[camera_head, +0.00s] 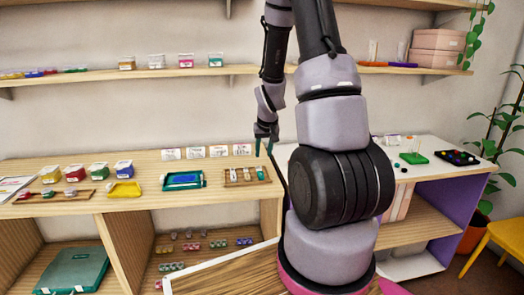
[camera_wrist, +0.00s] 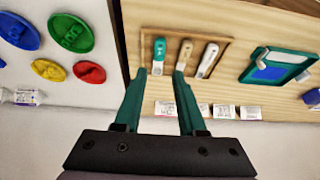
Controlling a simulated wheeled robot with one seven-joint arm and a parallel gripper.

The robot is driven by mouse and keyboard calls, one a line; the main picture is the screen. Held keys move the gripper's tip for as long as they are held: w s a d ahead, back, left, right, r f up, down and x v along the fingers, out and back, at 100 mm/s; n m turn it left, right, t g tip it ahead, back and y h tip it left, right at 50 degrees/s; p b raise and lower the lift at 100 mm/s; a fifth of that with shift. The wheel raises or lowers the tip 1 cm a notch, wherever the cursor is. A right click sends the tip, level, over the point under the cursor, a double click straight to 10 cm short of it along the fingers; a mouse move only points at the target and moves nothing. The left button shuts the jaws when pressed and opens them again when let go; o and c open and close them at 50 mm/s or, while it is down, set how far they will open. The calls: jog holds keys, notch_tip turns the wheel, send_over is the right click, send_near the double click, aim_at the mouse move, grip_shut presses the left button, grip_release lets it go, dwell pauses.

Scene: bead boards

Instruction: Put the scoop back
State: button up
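My gripper (camera_head: 265,143) hangs above the back of the wooden counter. The right finger overlaps the tan one's lower end in the picture. I cannot tell which tool is the scoop.
White label cards (camera_head: 196,152) stand along the wall. A white table (camera_head: 437,168) with coloured pieces is at right.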

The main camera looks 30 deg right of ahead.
jog(key=s+a+r+t+y, duration=0.1)
jog(key=s+a+r, duration=0.3)
jog(key=r, duration=0.6)
jog(key=s+a+r+t, duration=0.1)
jog(key=s+a+r, duration=0.25)
jog(key=r, duration=0.55)
jog(key=s+a+r+y, duration=0.1)
jog(key=s+a+r, duration=0.2)
jog(key=s+r, duration=0.2)
jog(key=s+a+r+m+y, duration=0.1)
jog(key=s+a+r, duration=0.3)
jog(key=s, duration=0.6)
jog(key=shift+r+t, duration=0.4)
jog(key=shift+r, duration=0.35)
jog(key=shift+s+d, duration=0.1)
